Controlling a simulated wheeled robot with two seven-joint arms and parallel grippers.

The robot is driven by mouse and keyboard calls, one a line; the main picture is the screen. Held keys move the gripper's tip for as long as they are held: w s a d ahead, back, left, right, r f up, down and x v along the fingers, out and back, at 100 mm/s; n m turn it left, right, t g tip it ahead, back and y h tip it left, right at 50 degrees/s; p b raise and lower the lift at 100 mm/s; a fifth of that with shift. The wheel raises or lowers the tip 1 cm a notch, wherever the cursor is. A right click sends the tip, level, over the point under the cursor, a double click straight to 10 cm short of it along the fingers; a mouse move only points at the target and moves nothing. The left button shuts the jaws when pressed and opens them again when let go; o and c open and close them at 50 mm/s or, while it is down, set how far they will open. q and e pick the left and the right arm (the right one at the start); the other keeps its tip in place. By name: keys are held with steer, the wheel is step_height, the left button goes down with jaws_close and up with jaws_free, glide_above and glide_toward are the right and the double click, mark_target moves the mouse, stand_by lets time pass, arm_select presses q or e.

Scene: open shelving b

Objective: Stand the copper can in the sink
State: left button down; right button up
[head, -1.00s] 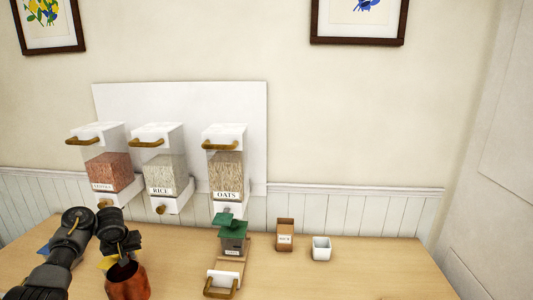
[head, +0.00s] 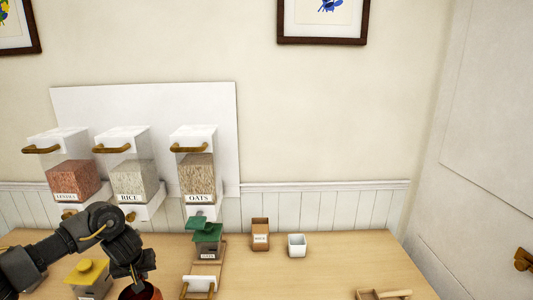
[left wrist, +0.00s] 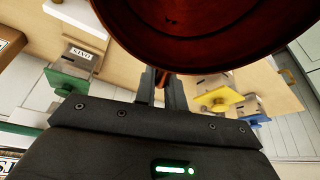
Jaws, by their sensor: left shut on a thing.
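The copper can (head: 140,292) is at the bottom edge of the head view, mostly cut off, with its dark opening partly showing. My left gripper (head: 138,276) is shut on it at the rim. In the left wrist view the can (left wrist: 215,35) fills the top middle, with the gripper fingers (left wrist: 163,88) closed at its near edge. Whether the can touches the counter is not clear. The sink does not show in any view. My right gripper is not in view.
Wall dispensers of lentils (head: 75,180), rice (head: 133,180) and oats (head: 196,180) hang behind the wooden counter (head: 335,265). The counter's right part is largely clear.

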arm_select(q)
steer(key=d+r+m+h, duration=0.2)
steer(key=d+r+m, duration=0.3)
steer(key=d+r, duration=0.4)
steer(key=s+d+r+m+h, duration=0.2)
steer(key=s+d+m, duration=0.45)
steer(key=d, duration=0.35)
steer(key=s+a+f+m+g+h, duration=0.1)
steer(key=s+a+m, duration=0.1)
steer(key=s, duration=0.4)
steer(key=s+a+f+m+h, duration=0.1)
steer(key=s+a+f+m, duration=0.1)
steer(key=s, duration=0.4)
step_height(320, 180, down, 14)
steer(key=b, duration=1.4)
steer(key=shift+d, duration=0.15)
steer(key=shift+g, duration=0.3)
